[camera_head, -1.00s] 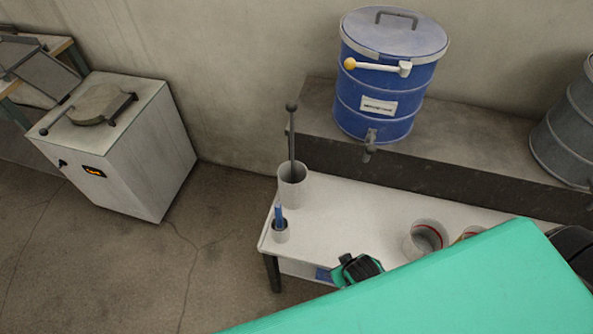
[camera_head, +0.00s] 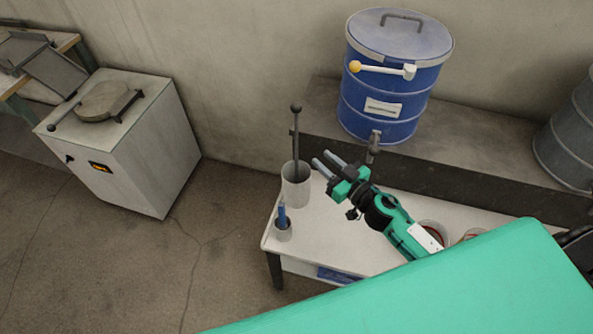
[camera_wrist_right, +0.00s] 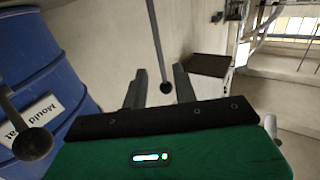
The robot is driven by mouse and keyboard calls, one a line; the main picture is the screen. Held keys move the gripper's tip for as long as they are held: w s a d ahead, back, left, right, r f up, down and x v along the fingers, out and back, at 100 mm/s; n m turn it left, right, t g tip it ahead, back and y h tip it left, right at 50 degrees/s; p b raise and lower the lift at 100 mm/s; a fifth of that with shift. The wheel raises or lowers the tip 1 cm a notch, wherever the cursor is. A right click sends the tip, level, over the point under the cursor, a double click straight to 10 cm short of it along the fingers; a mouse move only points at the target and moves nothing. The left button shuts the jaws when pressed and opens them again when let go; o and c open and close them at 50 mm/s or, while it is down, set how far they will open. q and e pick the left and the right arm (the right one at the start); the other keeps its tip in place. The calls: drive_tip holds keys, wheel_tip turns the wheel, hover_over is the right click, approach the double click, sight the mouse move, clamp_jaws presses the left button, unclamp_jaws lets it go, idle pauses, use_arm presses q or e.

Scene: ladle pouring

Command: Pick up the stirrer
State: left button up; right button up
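The stirrer (camera_head: 296,142), a thin dark rod with a round knob on top, stands in a white cup (camera_head: 296,188) on the left part of the white table. The cup hides its lower end. My right gripper (camera_head: 325,160) is open and empty, to the right of the rod and apart from it, with its fingers pointing up and left. In the right wrist view, the stirrer (camera_wrist_right: 156,40) comes down from the top edge, and its knob appears between the spread fingers (camera_wrist_right: 157,78). My left gripper is not in view.
A small cup with a blue item (camera_head: 282,220) stands in front of the white cup on the table (camera_head: 330,230). Round containers (camera_head: 434,230) stand at right, partly behind my arm. A blue barrel (camera_head: 385,110) with a tap stands on the ledge behind. A white cabinet (camera_head: 130,155) stands left.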

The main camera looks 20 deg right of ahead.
sight(296, 135)
drive_tip(key=p+x, duration=0.1)
drive_tip(key=x, duration=0.7)
drive_tip(key=shift+d, duration=0.1)
drive_tip(key=p+x, duration=0.1)
drive_tip(key=x, duration=0.3)
drive_tip(key=shift+w, duration=0.35)
clamp_jaws()
